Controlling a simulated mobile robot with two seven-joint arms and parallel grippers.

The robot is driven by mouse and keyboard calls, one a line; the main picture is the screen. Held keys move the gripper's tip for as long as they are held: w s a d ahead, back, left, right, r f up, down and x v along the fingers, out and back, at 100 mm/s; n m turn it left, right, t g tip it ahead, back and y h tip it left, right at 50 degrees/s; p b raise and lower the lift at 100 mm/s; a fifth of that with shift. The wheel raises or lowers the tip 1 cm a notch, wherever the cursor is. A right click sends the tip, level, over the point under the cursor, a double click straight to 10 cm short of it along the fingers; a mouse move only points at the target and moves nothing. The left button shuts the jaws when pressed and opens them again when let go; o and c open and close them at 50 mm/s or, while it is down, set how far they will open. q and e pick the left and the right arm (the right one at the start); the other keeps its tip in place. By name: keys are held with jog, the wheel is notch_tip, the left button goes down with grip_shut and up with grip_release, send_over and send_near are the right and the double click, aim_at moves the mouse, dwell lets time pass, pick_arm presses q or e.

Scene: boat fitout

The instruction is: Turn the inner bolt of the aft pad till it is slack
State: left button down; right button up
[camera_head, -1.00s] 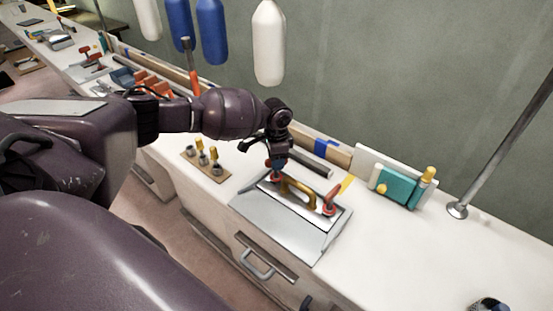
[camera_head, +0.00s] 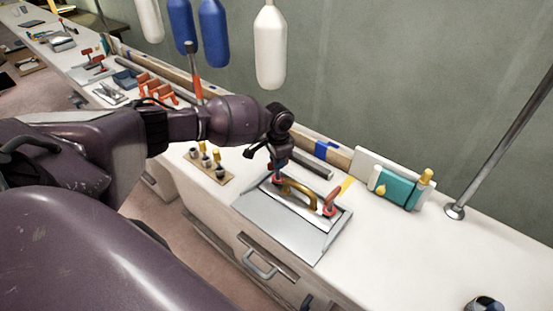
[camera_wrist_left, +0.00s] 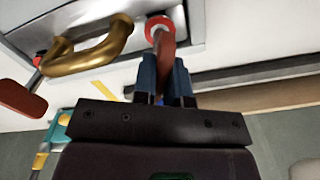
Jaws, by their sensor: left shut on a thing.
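A silver metal pad (camera_head: 283,228) with a sloped plate lies on the white counter. A brass curved handle (camera_head: 300,190) stands on it and shows large in the left wrist view (camera_wrist_left: 88,54). A red-handled bolt stands at each end of the handle. The free bolt (camera_head: 332,200) is at the right end; its red handle also shows at the left of the wrist view (camera_wrist_left: 20,99). My left gripper (camera_wrist_left: 165,82) is shut on the red handle of the other bolt (camera_wrist_left: 160,28), which has a red collar at its base. My right gripper is out of view.
A wooden block with yellow-topped pegs (camera_head: 207,165) stands left of the pad. A teal box (camera_head: 398,188) and a yellow-capped bottle (camera_head: 424,187) stand to the right. A metal pole (camera_head: 500,135) rises from the counter. White and blue fenders (camera_head: 270,48) hang above.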

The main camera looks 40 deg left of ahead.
pick_arm(q)
jog(key=shift+d+r+n+p, duration=0.1)
jog(key=shift+r+n+p, duration=0.1)
jog(key=shift+n+p, duration=1.05)
jog(key=shift+n, duration=0.25)
jog(key=shift+f+n+p, duration=0.2)
jog(key=shift+n+p, duration=0.3)
jog(key=shift+n, duration=0.1)
jog(key=shift+s+f+n, duration=0.1)
jog(key=shift+n, duration=0.2)
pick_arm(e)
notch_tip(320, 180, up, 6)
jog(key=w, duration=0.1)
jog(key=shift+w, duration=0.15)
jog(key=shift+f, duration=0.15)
pick_arm(q)
jog(key=c, duration=1.2)
grip_release()
jog(key=shift+f, duration=0.1)
jog(key=shift+o, duration=0.2)
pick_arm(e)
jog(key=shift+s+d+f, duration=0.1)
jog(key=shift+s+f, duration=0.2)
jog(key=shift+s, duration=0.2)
pick_arm(q)
jog(key=shift+r, duration=0.25)
